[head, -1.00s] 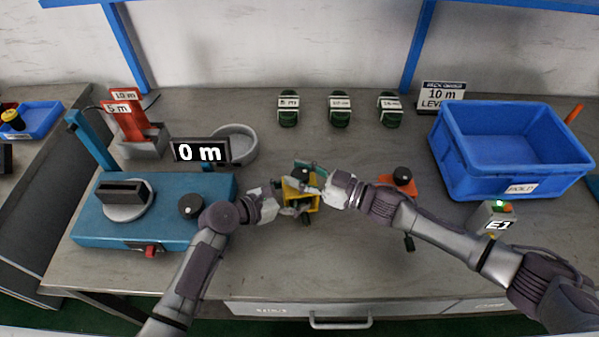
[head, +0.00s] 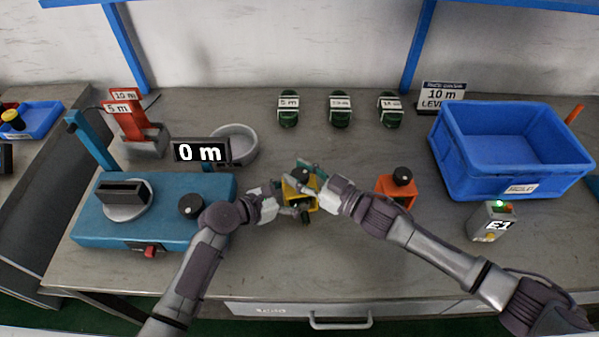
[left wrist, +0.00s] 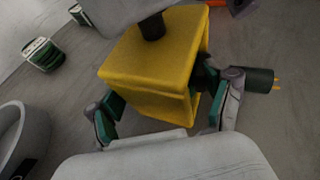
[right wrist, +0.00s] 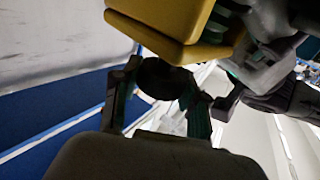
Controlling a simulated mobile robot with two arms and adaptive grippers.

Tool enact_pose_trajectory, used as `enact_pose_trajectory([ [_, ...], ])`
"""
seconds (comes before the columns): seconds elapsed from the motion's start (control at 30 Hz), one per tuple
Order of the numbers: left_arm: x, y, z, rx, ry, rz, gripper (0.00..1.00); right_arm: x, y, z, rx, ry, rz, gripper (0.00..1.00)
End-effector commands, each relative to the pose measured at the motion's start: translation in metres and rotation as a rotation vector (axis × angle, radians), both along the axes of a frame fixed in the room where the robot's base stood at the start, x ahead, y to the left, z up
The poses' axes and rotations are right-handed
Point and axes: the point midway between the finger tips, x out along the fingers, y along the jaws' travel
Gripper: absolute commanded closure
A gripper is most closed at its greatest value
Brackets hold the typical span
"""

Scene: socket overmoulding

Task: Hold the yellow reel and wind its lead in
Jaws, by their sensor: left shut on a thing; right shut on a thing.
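The yellow reel (head: 299,196) is held above the bench between my two hands, its black knob on one face. My left gripper (head: 284,198) is shut on the reel's body; in the left wrist view its green-padded fingers (left wrist: 165,108) lie on either side of the yellow frame (left wrist: 150,62). A dark plug with orange pins (left wrist: 258,80) sticks out close beside the reel. My right gripper (head: 316,186) is at the reel's right; in the right wrist view its fingers (right wrist: 163,100) close around the black knob (right wrist: 160,76). The lead itself is hidden.
A blue machine (head: 160,232) with a "0 m" display (head: 201,151) stands left. An orange unit (head: 397,190), the E1 box (head: 492,222) and a blue crate (head: 470,185) stand right. The front middle bench is clear.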

Motion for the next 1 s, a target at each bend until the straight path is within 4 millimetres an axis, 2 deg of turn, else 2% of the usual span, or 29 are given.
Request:
enact_pose_trajectory([
  [0.5, -0.0009, -0.0018, 0.0002, -0.002, 0.001, -0.003, 0.54, -0.0007, 0.0025, 0.0028, 0.014, 0.005, -0.418, 0.91],
  [0.7, -0.0005, -0.0008, -0.0002, -0.001, 0.001, -0.001, 0.55, 0.0008, 0.0004, 0.0033, 0.007, -0.004, -0.482, 0.92],
  [1.0, 0.0000, 0.0005, -0.0008, 0.001, 0.002, 0.001, 0.56, 0.0013, 0.0000, 0.0038, 0.005, -0.006, -0.482, 0.92],
])
